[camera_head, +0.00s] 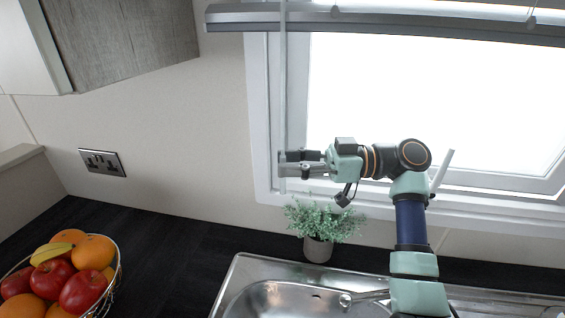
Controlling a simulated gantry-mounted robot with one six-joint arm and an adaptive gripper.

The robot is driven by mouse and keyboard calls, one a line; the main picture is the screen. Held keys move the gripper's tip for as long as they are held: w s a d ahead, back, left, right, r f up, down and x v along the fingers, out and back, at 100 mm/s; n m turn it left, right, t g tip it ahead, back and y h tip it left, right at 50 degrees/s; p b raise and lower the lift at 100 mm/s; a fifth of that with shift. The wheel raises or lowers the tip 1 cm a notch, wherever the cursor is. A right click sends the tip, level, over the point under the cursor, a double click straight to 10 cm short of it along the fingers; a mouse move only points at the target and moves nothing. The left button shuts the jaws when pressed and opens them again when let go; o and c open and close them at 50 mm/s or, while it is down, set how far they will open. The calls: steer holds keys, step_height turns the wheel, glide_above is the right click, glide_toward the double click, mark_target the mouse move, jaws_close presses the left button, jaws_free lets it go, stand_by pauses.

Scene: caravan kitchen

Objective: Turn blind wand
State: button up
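The blind wand (283,95) is a thin, pale, see-through rod. It hangs nearly upright from the raised grey blind (390,22), in front of the left side of the window frame. My gripper (284,163) reaches in from the right, level with the lower part of the wand. Its dark fingertips overlap the wand in the picture. A narrow gap shows between the fingers, but I cannot tell whether they press on the wand. The wand's lower end shows just below the fingers.
A potted plant (318,249) stands on the dark counter below my gripper. A steel sink (238,285) with a tap (362,296) is in front of it. A fruit basket (117,272) is at lower left. A wall cabinet (125,38) hangs at upper left.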

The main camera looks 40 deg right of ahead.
steer(key=v, duration=0.6)
steer(key=shift+a, duration=0.1)
